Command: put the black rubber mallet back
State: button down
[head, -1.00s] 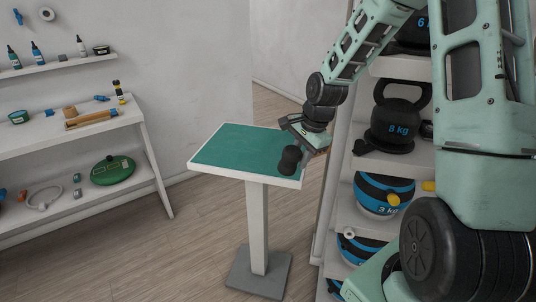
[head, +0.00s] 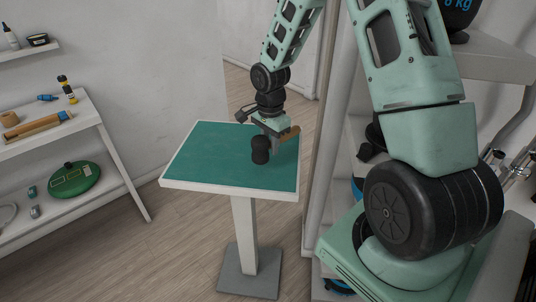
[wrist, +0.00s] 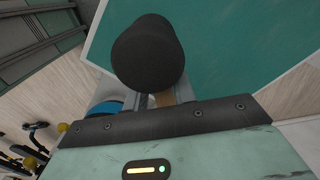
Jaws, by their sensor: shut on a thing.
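The black rubber mallet has a dark cylindrical head (head: 260,150) and a wooden handle (head: 290,134). My gripper (head: 274,138) is shut on the mallet and holds it over the right part of the small table's green top (head: 215,150). In the wrist view the mallet's head (wrist: 148,52) is large and close, with a short piece of handle (wrist: 165,98) below it between the fingers. The fingers are mostly hidden there. I cannot tell whether the mallet touches the green top.
A white shelf unit (head: 95,118) at the left holds a green round case (head: 75,178), a wooden-handled tool (head: 40,127) and small items. A weights rack (head: 500,62) stands at the right, partly behind my arm. Floor between table and left shelf is clear.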

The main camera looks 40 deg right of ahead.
jog(key=shift+f+p, duration=0.35)
jog(key=shift+f, duration=1.95)
jog(key=c, duration=1.1)
grip_release()
jog(key=shift+c, duration=0.2)
